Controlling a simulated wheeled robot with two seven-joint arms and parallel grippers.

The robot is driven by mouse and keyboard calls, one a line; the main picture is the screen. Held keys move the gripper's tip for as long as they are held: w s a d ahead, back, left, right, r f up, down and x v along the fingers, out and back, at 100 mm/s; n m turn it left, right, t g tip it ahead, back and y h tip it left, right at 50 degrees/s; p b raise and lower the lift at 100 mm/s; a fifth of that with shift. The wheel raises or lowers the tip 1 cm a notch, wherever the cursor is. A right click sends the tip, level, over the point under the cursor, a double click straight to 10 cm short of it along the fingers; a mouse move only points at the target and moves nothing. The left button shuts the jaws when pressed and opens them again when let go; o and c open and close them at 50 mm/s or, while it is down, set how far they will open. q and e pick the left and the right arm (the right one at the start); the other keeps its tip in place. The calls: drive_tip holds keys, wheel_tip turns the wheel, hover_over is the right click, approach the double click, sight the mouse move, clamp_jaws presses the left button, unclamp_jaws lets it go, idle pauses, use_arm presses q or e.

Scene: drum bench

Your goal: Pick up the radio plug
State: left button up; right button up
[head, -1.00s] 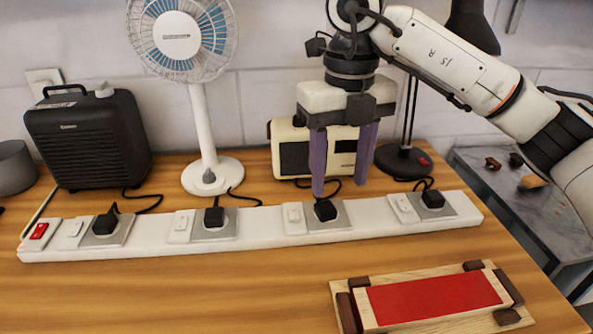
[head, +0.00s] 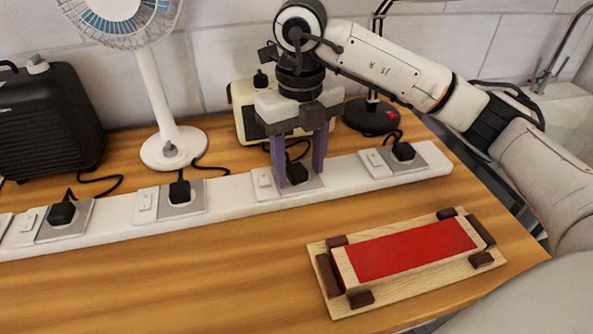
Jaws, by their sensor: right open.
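The radio plug (head: 297,173) is a small black plug seated in a socket of the long white power strip (head: 235,192). Its black cord runs up behind my right gripper towards the cream radio (head: 241,110), which is partly hidden by that gripper. My right gripper (head: 299,178) points down with its two purple fingers apart. One finger shows left of the plug and one right of it, and I cannot tell whether either touches it. My left gripper is not in view.
Other black plugs sit in the strip: one (head: 180,191) by the fan, one (head: 62,212) at left and one (head: 403,151) at right. A white fan (head: 160,110), a black heater (head: 48,125) and a lamp base (head: 372,117) stand behind. A red-topped wooden tray (head: 412,250) lies in front.

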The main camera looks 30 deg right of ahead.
drive_tip(key=shift+f, duration=0.3)
drive_tip(key=c, duration=1.2)
drive_tip(key=shift+r, duration=0.25)
wheel_tip(320, 180, up, 10)
drive_tip(key=shift+f+p, duration=0.2)
drive_tip(key=shift+p, duration=0.25)
drive_tip(key=m+b, duration=0.3)
hover_over(299, 170)
drive_tip(key=shift+d+f, duration=0.15)
drive_tip(key=shift+f, duration=2.15)
drive_tip(key=shift+f, duration=0.2)
